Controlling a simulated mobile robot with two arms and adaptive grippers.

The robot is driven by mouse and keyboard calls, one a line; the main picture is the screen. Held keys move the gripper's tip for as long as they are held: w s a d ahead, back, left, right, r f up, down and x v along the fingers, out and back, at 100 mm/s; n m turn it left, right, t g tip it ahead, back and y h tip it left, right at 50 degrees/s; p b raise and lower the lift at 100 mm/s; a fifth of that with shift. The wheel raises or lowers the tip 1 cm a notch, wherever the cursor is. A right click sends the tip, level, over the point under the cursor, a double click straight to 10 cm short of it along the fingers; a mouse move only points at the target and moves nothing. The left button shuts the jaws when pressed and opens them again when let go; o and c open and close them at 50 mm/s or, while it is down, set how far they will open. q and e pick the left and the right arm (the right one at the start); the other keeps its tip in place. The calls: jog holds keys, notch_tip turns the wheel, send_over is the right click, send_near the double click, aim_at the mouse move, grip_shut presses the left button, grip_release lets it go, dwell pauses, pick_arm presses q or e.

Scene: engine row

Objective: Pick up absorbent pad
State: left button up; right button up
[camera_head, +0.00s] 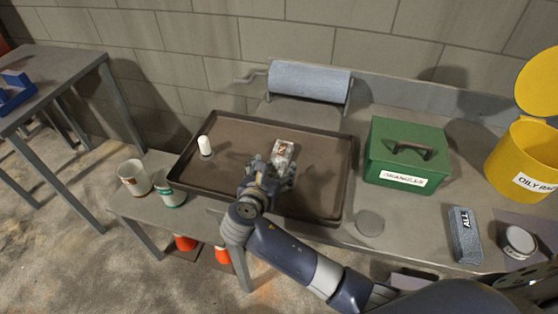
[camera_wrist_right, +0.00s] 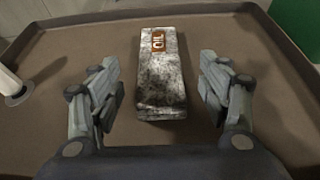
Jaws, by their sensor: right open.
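The absorbent pad looks to be the speckled grey-white block (camera_head: 284,148) with an orange label reading "OIL". It lies in the brown tray (camera_head: 232,117), a little right of the tray's middle. My right gripper (camera_head: 272,172) is open, over the tray at the near end of the block. In the right wrist view the block (camera_wrist_right: 162,85) lies between the two spread fingers (camera_wrist_right: 160,78), with a gap on each side. A second, grey-blue block (camera_head: 464,235) labelled "ALL" lies on the table at the right. My left gripper is not in view.
A white cylinder on a dark base (camera_head: 205,146) stands in the tray's left part. A green box (camera_head: 408,155), a yellow bin (camera_head: 520,165) and a round tin (camera_head: 518,240) stand right. Two cups (camera_head: 134,178) are left. A grey roll (camera_head: 310,80) is behind the tray.

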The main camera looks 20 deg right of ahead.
aim_at(277, 162)
jog(key=x, duration=0.2)
jog(key=shift+w+d+f, duration=0.1)
jog(key=shift+w+d, duration=0.05)
jog(key=shift+w, duration=0.05)
jog(key=shift+w+d+f, duration=0.2)
jog(key=shift+w, duration=0.15)
jog(key=c, duration=0.9)
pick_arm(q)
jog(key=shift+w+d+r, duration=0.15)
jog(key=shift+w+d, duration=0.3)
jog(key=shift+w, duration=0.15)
pick_arm(e)
jog(key=shift+c, duration=1.3)
jog(key=shift+r, duration=0.1)
